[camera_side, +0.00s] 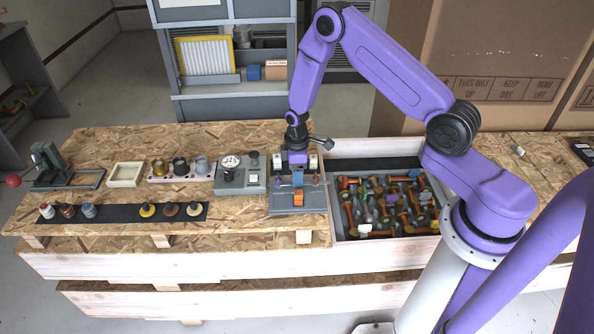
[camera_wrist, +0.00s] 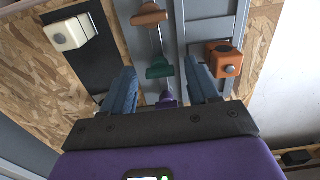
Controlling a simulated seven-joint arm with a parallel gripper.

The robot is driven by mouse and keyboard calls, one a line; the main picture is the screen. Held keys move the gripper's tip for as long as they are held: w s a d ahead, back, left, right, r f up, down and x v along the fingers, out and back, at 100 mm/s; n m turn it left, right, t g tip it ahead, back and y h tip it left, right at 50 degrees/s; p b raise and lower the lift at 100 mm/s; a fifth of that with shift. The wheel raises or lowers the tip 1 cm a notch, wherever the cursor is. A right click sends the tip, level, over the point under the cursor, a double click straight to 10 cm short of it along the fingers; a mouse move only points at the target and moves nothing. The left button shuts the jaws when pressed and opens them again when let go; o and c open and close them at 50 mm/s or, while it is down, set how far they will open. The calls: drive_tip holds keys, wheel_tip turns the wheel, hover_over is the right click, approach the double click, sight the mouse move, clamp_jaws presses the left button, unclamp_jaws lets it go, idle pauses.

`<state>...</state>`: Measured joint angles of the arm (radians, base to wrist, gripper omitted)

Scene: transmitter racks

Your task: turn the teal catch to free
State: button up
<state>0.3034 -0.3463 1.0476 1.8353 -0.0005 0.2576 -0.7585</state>
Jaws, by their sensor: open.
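The teal catch (camera_wrist: 160,68) is a small T-shaped grip on a thin metal rod, seen in the wrist view. It lies between the spread blue fingers of my gripper (camera_wrist: 162,76), with a gap on both sides. A copper-coloured catch (camera_wrist: 149,14) is further up the picture, and a purple part (camera_wrist: 167,97) shows just below the teal one. They sit on a grey unit (camera_side: 284,208). In the side view my gripper (camera_side: 297,178) points down over this unit; I cannot pick out the teal catch there.
An orange block (camera_wrist: 224,60) with a round knob stands right of the right finger, and a cream block (camera_wrist: 70,33) is to the left. A wooden bin (camera_side: 386,240) of mixed handles adjoins the unit. A gauge box (camera_side: 240,180) stands on its left.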

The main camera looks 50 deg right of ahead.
drive_tip(key=shift+r, duration=0.15)
wheel_tip(320, 180, up, 17)
idle(0.5)
drive_tip(key=shift+a+r, duration=0.1)
drive_tip(key=shift+r, duration=0.05)
drive_tip(key=s+a+r+n, duration=0.1)
drive_tip(key=s+a+r, duration=0.35)
drive_tip(key=s, duration=0.25)
drive_tip(key=s+a+r+n, duration=0.1)
drive_tip(key=s+a+r, duration=0.2)
drive_tip(key=s+a, duration=0.25)
drive_tip(key=s+d+r, duration=0.1)
drive_tip(key=s, duration=0.9)
drive_tip(key=s+d+r+n, duration=0.1)
drive_tip(key=s+r, duration=0.1)
drive_tip(key=s, duration=0.8)
drive_tip(key=shift+d, duration=0.2)
